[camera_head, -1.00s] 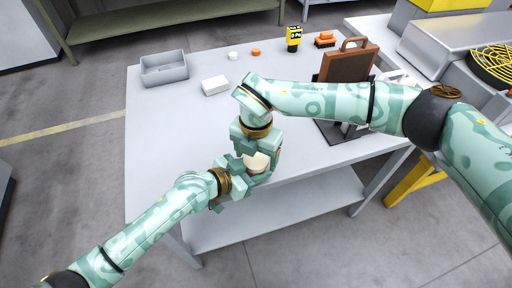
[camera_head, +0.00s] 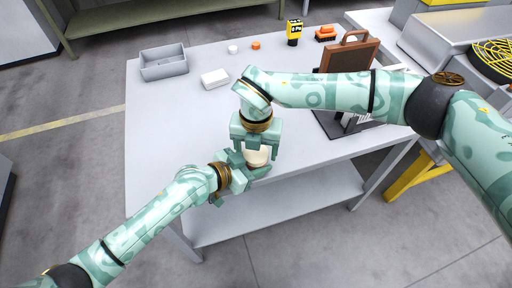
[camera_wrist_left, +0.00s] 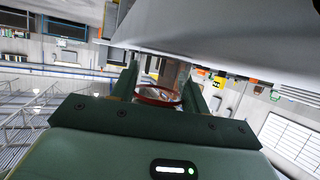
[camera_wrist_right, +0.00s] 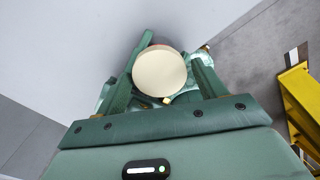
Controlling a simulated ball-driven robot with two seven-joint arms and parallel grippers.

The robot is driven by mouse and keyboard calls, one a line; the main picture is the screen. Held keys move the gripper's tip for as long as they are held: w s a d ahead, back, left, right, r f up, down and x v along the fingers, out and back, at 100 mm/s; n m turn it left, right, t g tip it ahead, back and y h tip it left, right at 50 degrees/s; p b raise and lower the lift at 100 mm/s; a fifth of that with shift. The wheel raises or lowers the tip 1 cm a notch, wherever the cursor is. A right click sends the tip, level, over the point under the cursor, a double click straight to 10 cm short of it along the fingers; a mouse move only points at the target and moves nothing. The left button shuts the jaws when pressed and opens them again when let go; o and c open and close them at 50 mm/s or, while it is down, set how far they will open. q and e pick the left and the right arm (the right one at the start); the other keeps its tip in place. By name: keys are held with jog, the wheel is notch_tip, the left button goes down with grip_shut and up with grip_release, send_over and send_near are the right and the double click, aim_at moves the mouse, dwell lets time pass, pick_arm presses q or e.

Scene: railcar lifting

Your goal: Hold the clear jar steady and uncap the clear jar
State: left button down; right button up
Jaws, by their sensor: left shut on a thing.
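The clear jar (camera_wrist_left: 153,92), with a red ring around it, sits between the fingers of my left gripper (camera_wrist_left: 165,78), which is shut on it. The jar's cream, round lid (camera_wrist_right: 160,74) faces my right wrist camera and also shows in the head view (camera_head: 258,157). The jar is held just off the front of the table. My right gripper (camera_wrist_right: 172,60) is open above the lid, its fingers on either side. A gap shows between the lid and the right-hand finger. Much of the jar is hidden by both grippers.
The light grey table (camera_head: 165,150) has free room left of the arms. A grey bin (camera_head: 165,66), a white box (camera_head: 214,79) and small white and orange caps (camera_head: 255,45) lie toward its back.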

jog(key=shift+o, duration=0.2)
notch_tip(320, 180, up, 4)
jog(key=shift+f, duration=0.1)
jog(key=shift+r, duration=0.4)
jog(key=shift+c, duration=0.3)
notch_tip(320, 180, up, 3)
jog(key=m, duration=0.3)
jog(key=shift+r, duration=0.1)
notch_tip(320, 180, down, 8)
jog(key=shift+r, duration=0.1)
jog(key=c, duration=1.1)
jog(key=n, duration=0.3)
jog(key=o, duration=1.1)
